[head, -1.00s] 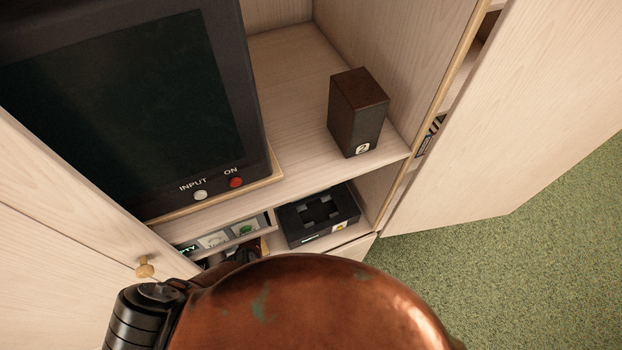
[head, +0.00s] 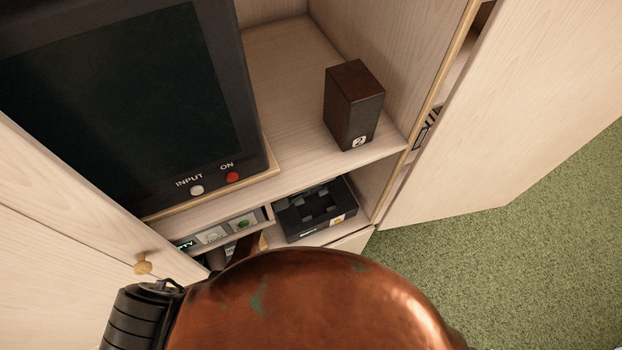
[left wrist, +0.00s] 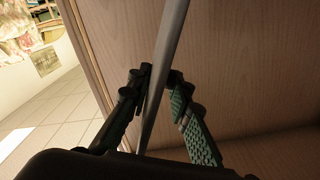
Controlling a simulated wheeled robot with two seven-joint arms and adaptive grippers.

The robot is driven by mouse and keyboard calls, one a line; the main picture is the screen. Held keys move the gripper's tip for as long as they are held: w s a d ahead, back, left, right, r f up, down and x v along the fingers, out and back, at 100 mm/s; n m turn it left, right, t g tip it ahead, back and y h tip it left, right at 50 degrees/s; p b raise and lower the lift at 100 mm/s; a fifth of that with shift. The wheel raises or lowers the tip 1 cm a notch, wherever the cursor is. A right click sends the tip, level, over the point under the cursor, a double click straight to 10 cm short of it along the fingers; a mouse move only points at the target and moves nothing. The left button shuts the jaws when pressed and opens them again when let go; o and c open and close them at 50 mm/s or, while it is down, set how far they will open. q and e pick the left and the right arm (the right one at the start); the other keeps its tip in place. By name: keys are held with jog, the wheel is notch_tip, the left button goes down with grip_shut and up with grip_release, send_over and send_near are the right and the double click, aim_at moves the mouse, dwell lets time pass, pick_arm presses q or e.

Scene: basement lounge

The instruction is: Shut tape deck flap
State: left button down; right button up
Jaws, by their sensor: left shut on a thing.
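The black device that looks like the tape deck (head: 345,220) sits on the low shelf under the screen. A recess with dark blocks shows on its top, and small green and yellow marks on its front. I cannot make out a separate flap or its angle. In the left wrist view my left gripper (left wrist: 158,80) has its fingers closed around a long, thin grey bar (left wrist: 168,40), beside a wood-grain panel. What the bar belongs to is not clear. The left gripper's fingers cannot be made out in the head view. My right gripper is in neither view.
A large dark screen (head: 120,100) and a brown box marked 2 (head: 352,105) stand on the shelf above. Small labelled items (head: 213,235) lie left of the deck. An open cabinet door (head: 500,130) stands right, above green carpet (head: 530,240). A knobbed door (head: 60,245) is at left.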

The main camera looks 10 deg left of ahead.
pick_arm(q)
jog(key=shift+s+d+f+m+b, duration=0.3)
jog(key=shift+s+d+f+m, duration=0.1)
jog(key=shift+s+m, duration=0.25)
jog(key=shift+s+d+f+m+b, duration=0.3)
jog(key=shift+s+m, duration=0.2)
jog(key=shift+m, duration=0.25)
jog(key=c, duration=1.8)
grip_release()
jog(key=shift+c, duration=0.2)
notch_tip(320, 180, up, 10)
jog(key=shift+s, duration=0.1)
